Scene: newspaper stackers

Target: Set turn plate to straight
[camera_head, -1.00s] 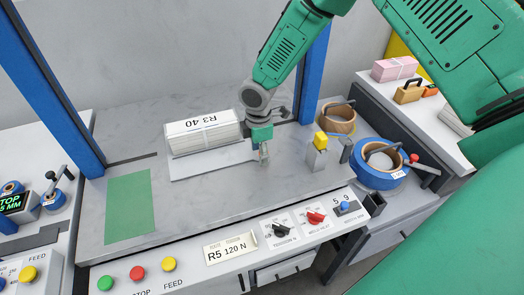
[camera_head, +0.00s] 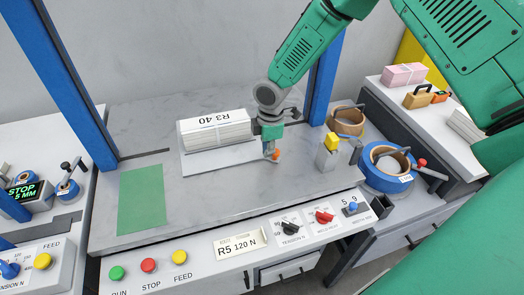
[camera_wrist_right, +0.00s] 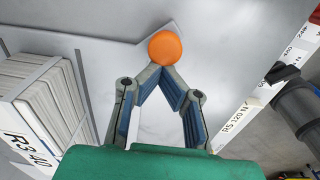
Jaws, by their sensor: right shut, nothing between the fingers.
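The turn plate (camera_head: 205,168) is a thin pale plate lying on the grey table, under a bundle of newspapers (camera_head: 215,138) labelled "R3 40". In the head view the plate looks slightly angled to the table's edges. An orange knob (camera_head: 276,155) stands at its right end. My right gripper (camera_head: 270,153) is shut and empty, pointing down beside the knob. In the right wrist view the closed fingertips (camera_wrist_right: 162,68) are right at the orange knob (camera_wrist_right: 165,48); I cannot tell whether they touch it. The bundle (camera_wrist_right: 38,105) is to their left there. My left gripper is not in view.
Blue posts (camera_head: 78,90) flank the table. A grey block with a yellow top (camera_head: 331,150) and tape rolls (camera_head: 388,165) stand at the right. A green mat (camera_head: 140,200) lies left. The front panel has buttons and dials (camera_head: 291,228). The table's middle front is clear.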

